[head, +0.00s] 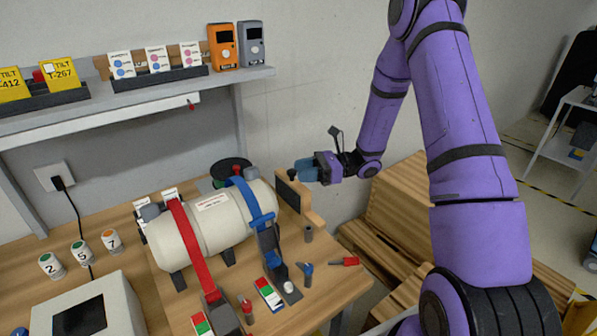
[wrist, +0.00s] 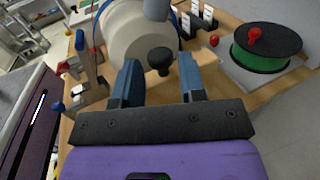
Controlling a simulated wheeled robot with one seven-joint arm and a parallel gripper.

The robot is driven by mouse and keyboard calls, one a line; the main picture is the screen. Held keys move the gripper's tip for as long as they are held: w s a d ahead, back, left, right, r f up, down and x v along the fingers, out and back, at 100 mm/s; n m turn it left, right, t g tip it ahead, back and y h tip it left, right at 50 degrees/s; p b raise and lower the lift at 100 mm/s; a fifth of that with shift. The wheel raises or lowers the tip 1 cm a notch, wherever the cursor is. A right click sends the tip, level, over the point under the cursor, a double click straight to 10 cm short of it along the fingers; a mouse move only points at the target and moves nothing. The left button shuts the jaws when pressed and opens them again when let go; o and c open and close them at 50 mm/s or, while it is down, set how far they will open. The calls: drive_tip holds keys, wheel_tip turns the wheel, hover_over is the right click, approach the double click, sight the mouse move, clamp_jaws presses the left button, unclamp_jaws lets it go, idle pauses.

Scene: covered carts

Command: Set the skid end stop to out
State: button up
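The skid end stop appears to be the upright wooden piece with a dark panel (head: 287,194) at the right end of the cream cylinder (head: 205,224). A black round knob (head: 292,175) shows near its top; the wrist view also shows this knob (wrist: 160,60). I cannot tell from these frames which setting the stop is in. My gripper (head: 301,168) is just right of the knob, reaching in from the right. In the wrist view its two blue fingers (wrist: 160,76) are apart, with the knob between or just beyond their tips; contact is not visible.
A red strap (head: 187,250) and a blue strap (head: 245,198) cross the cylinder. A green spool (wrist: 266,48) stands behind it. Small levers and a red-handled tool (head: 345,262) lie at the bench's front right. A shelf (head: 140,105) hangs above; wooden crates (head: 400,205) stand right.

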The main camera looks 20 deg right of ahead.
drive_tip(key=s+d, duration=0.1)
drive_tip(key=d, duration=0.8)
drive_tip(key=shift+s, duration=0.4)
drive_tip(key=s+a+r+n+g+h, duration=0.35)
drive_tip(key=s+a+r+n, duration=0.2)
drive_tip(key=r, duration=0.25)
drive_tip(key=s+a+r+n+g+h, duration=0.2)
drive_tip(key=s+a+r+n+h, duration=0.25)
drive_tip(key=s+r, duration=0.2)
drive_tip(key=s+d+r+n+t+h, duration=0.1)
drive_tip(key=s+r+n+t+h, duration=0.6)
drive_tip(key=s, duration=0.9)
drive_tip(key=shift+r+n+h, duration=1.3)
drive_tip(key=shift+r+n, duration=0.3)
drive_tip(key=shift+r, duration=0.35)
